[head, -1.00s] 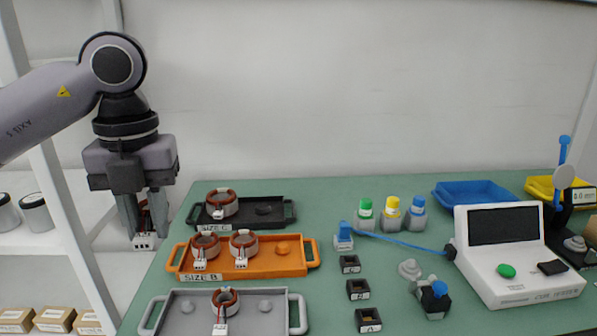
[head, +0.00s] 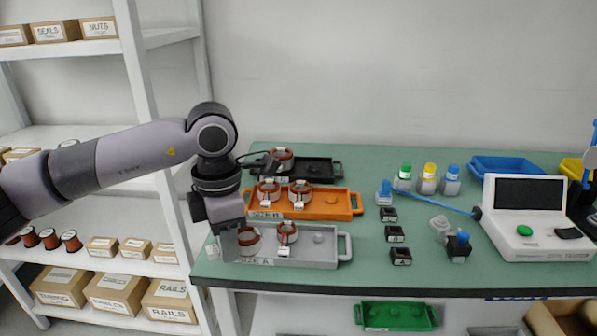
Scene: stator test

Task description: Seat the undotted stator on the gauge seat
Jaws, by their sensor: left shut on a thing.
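My left gripper (head: 236,246) points down at the left end of the grey tray (head: 325,262). It is shut on a copper-wound stator (head: 249,238), which shows partly behind a finger at that end; whether it touches the tray cannot be told. Another stator (head: 287,230) sits in the tray's middle, with a white connector hanging in front. Two stators stand on the orange tray (head: 345,213) and one (head: 282,157) on the black tray. Dots are too small to tell. My right gripper is out of view.
Several small black lettered blocks (head: 396,234) stand right of the trays. Capped bottles (head: 428,181), a blue bin (head: 505,168) and a white tester (head: 535,222) with a screen stand farther right. Shelves with boxes (head: 115,290) rise at left.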

